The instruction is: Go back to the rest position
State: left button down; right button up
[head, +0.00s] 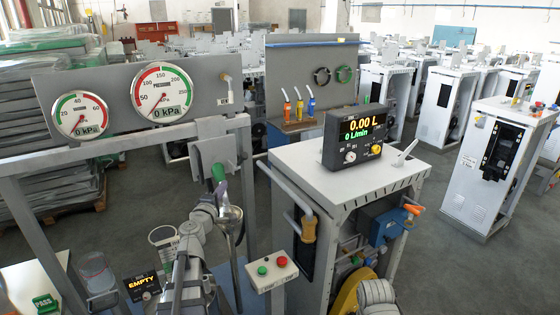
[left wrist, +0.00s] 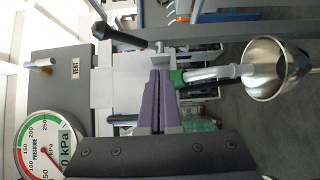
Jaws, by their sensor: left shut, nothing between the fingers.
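My left gripper (head: 222,190) is shut and empty, beside the gauge frame in the head view. Its purple fingers (left wrist: 158,103) are pressed together in the left wrist view. Just past the fingertips is a nozzle with a green part (left wrist: 177,79) and a grey spout; I cannot tell whether they touch. The green part also shows in the head view (head: 218,171), below a grey bracket (head: 212,153). A shiny metal cup (left wrist: 278,68) is at the spout's end.
Two pressure gauges (head: 80,115) (head: 161,90) read 0 kPa on the left panel. A dispenser cabinet (head: 340,165) with a "0.00 L" display (head: 358,135) stands right of my left arm. A button box (head: 272,270) and an "EMPTY" display (head: 142,286) are near my arm.

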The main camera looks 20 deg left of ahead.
pick_arm(q)
jog(key=shift+d, duration=0.1)
jog(key=s+d+f+m+g+h, duration=0.1)
jog(key=d+f+m+g+h, duration=0.3)
jog(key=d, duration=0.7)
jog(key=s+d+f+m+g+h, duration=0.15)
jog(key=d+f+m, duration=0.35)
jog(key=d, duration=0.5)
jog(key=s+d+f+m+g+h, duration=0.1)
jog(key=d+f+m+g+h, duration=0.4)
jog(key=d, duration=0.6)
jog(key=s+d+f+m+g+y+b, duration=0.1)
jog(key=s+d+f+m+g+y, duration=0.1)
jog(key=s+d+f+m, duration=0.3)
jog(key=s+d+f+m+g+y, duration=0.1)
jog(key=s+d+f+m+g, duration=0.1)
jog(key=s+d, duration=0.35)
jog(key=s+a+f+m+g+y, duration=0.1)
jog(key=s+a+g+y, duration=0.1)
jog(key=s, duration=0.3)
jog(key=s+a+f+m+g+y, duration=0.1)
jog(key=s+a+y, duration=0.1)
jog(key=s+y, duration=0.2)
jog(key=shift+s+f+m+g, duration=0.2)
jog(key=shift+s+m+g, duration=0.2)
jog(key=shift+s, duration=0.65)
